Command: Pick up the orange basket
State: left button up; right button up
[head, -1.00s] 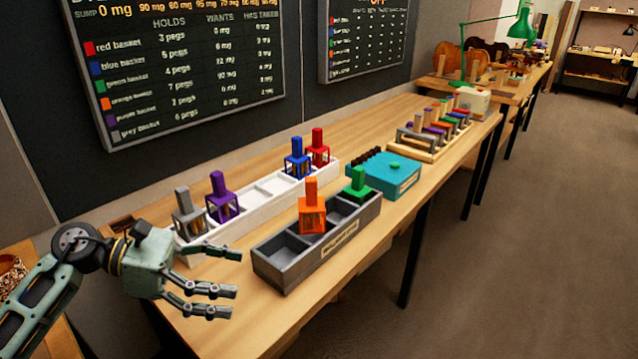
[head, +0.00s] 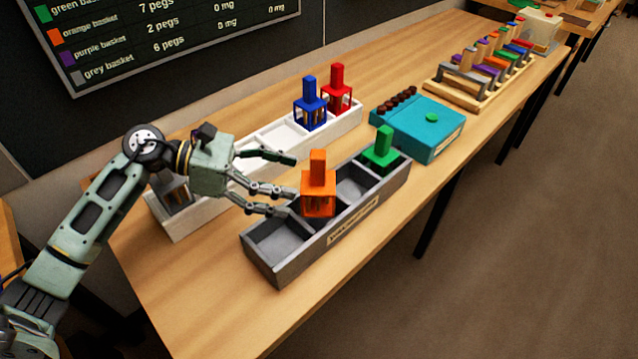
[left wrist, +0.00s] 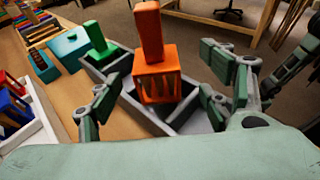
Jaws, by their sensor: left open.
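The orange basket (head: 318,200) has an upright orange handle and stands in a middle compartment of the grey wooden box (head: 262,262). My left gripper (head: 291,183) is open, its fingers reaching in from the left just short of the orange basket. In the left wrist view the orange basket (left wrist: 157,75) stands upright between the open fingers (left wrist: 155,100), with no contact to be seen. The green basket (head: 385,152) stands in the far compartment of the same box.
The white box (head: 175,230) behind holds the blue basket (head: 309,107), the red basket (head: 338,92) and a grey one partly hidden by my arm. A teal box (head: 430,128) and a rack of coloured pegs (head: 487,75) stand farther right. The table front is clear.

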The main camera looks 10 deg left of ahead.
aim_at(318, 185)
pick_arm(q)
jog(key=shift+x, duration=0.9)
jog(key=x, duration=0.1)
jog(key=p+x, duration=0.2)
jog(key=x, duration=0.1)
jog(key=shift+w+f, duration=0.1)
jog(key=shift+w, duration=0.2)
jog(key=shift+w+d+f, duration=0.15)
jog(key=shift+d+f, duration=0.15)
jog(key=shift+d, duration=0.15)
jog(key=shift+a, duration=0.1)
jog(key=shift+c, duration=0.5)
jog(key=c, duration=1.3)
jog(key=shift+r, duration=0.1)
jog(key=shift+c, duration=1.3)
